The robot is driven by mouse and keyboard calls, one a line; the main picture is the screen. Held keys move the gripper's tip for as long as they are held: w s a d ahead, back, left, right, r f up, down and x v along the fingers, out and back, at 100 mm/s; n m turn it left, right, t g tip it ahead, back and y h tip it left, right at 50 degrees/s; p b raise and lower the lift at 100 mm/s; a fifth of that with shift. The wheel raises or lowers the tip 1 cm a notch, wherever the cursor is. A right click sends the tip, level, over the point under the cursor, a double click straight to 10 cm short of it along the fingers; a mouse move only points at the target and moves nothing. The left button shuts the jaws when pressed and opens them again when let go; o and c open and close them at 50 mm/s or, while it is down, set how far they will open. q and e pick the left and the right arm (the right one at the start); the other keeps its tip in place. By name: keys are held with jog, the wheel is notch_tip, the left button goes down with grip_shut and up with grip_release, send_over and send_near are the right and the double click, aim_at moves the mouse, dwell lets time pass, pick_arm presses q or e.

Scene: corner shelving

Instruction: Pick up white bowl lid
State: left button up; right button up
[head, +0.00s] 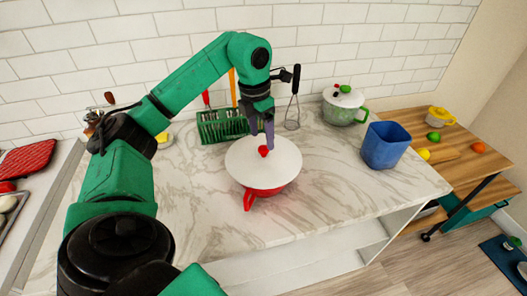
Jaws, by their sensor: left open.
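The white bowl lid (250,171) with a red knob (263,152) rests on a red bowl (268,191) on the marble counter. The bowl's red handle (248,202) points toward the front. My left gripper (267,140) points down directly above the knob, with its fingertips very close to it. It is open; I cannot tell whether the fingers touch the knob. My left arm comes in from the left and covers part of the counter. My right gripper is not in view.
A green rack (222,128) with utensils stands behind the lid. A whisk (293,108) is by the wall. A green pot with a white lid (344,97) and a blue container (385,145) stand right. The front right counter is clear.

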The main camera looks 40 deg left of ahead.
aim_at(264, 148)
pick_arm(q)
jog(key=f+p, duration=0.1)
jog(key=f, duration=0.2)
jog(key=shift+w, duration=0.2)
jog(key=shift+s+d+f, duration=0.1)
jog(key=shift+f, duration=0.2)
jog(key=shift+d, duration=0.1)
jog(key=c, duration=0.5)
jog(key=shift+f, duration=0.1)
grip_shut()
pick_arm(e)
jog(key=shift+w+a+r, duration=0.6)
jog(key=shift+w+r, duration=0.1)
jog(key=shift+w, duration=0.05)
